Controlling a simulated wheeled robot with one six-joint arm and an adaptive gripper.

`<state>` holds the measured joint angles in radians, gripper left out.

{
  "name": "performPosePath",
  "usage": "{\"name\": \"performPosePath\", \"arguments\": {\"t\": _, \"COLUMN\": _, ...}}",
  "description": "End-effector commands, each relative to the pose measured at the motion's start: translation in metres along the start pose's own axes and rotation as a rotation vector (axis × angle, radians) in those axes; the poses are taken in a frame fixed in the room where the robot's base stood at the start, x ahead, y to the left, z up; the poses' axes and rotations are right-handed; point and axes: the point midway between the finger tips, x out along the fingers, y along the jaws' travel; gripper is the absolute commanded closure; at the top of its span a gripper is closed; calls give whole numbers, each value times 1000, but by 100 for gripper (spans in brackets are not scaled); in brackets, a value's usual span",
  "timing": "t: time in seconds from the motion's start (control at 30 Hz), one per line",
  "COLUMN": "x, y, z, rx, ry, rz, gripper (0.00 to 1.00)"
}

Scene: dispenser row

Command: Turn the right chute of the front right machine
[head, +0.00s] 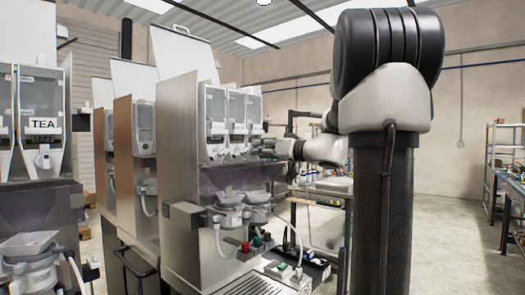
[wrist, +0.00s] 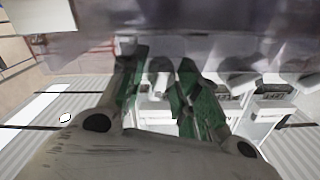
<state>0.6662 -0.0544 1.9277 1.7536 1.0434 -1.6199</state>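The front right machine (head: 178,140) is a tall steel cabinet with several clear canisters (head: 237,108) side by side on its front. Small pale chutes (head: 217,152) stick out under the canisters. My gripper (head: 266,147) is at the right end of this row, level with the chutes; the right chute is mostly hidden behind it in the head view. In the wrist view, my gripper's green fingers (wrist: 163,62) are spread, with a grey-white chute (wrist: 159,78) between them. The fingers look apart from the chute, but contact is hard to judge.
Other chutes (wrist: 238,84) stand close beside the fingers. Below are white mixing bowls (head: 230,197), hoses and coloured knobs (head: 257,241). Another machine labelled TEA (head: 44,125) stands at left. A cluttered bench (head: 322,188) is behind; open floor (head: 445,235) lies at right.

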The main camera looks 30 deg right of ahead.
Motion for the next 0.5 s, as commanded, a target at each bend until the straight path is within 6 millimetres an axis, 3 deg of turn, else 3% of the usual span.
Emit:
{"name": "performPosePath", "arguments": {"t": 0.07, "x": 0, "y": 0, "z": 0, "rx": 0, "ry": 0, "rz": 0, "gripper": 70}}
{"name": "performPosePath", "arguments": {"t": 0.23, "x": 0, "y": 0, "z": 0, "rx": 0, "ry": 0, "rz": 0, "gripper": 99}}
{"name": "performPosePath", "arguments": {"t": 0.5, "x": 0, "y": 0, "z": 0, "rx": 22, "ry": 0, "rz": 0, "gripper": 99}}
